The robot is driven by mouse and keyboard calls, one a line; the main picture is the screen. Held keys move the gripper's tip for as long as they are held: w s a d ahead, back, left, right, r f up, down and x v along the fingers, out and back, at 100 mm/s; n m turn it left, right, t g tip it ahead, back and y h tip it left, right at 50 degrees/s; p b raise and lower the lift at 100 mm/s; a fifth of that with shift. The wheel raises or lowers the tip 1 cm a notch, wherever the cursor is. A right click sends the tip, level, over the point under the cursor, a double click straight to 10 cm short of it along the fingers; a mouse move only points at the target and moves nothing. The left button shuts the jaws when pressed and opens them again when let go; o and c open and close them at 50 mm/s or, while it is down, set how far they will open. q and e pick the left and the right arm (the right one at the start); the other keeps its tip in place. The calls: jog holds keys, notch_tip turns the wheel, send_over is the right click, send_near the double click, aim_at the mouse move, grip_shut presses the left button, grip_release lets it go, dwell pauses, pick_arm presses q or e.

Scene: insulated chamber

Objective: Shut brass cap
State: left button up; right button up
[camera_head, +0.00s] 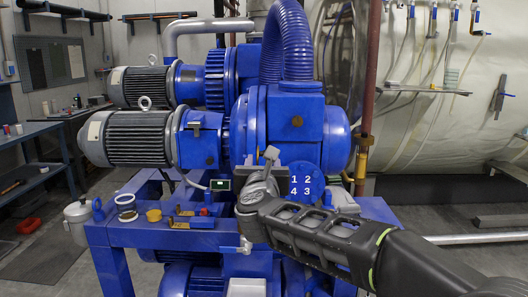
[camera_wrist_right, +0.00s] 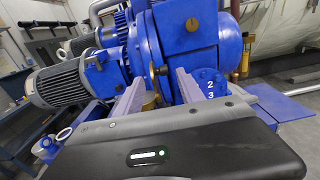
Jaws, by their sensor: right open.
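My right gripper (camera_head: 262,172) reaches in from the lower right, in front of the blue pump housing. In the right wrist view, its two grey fingers (camera_wrist_right: 158,88) stand apart. A dull brass-coloured part (camera_wrist_right: 150,101) shows low between them, partly hidden; I cannot tell whether it is the cap or whether a finger touches it. A small yellow-brass round piece (camera_head: 153,215) sits on the blue frame at the left, well away from the gripper. A brown-gold round plug (camera_head: 297,121) is on the housing face and also shows in the wrist view (camera_wrist_right: 193,25). My left gripper is out of view.
A blue disc (camera_head: 306,185) numbered 1 to 4 is close right of my gripper. An open round container (camera_head: 126,207) and a metal pot (camera_head: 77,220) are at the left. Motors (camera_head: 125,138) and a thick blue hose (camera_head: 288,45) rise behind.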

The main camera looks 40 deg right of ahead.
jog(key=shift+d, duration=0.1)
dwell(0.3)
jog(key=p+x, duration=0.1)
jog(key=x, duration=0.6)
jog(key=shift+w+d+p, duration=0.2)
jog(key=shift+w+p, duration=0.1)
jog(key=shift+p, duration=0.05)
grip_shut()
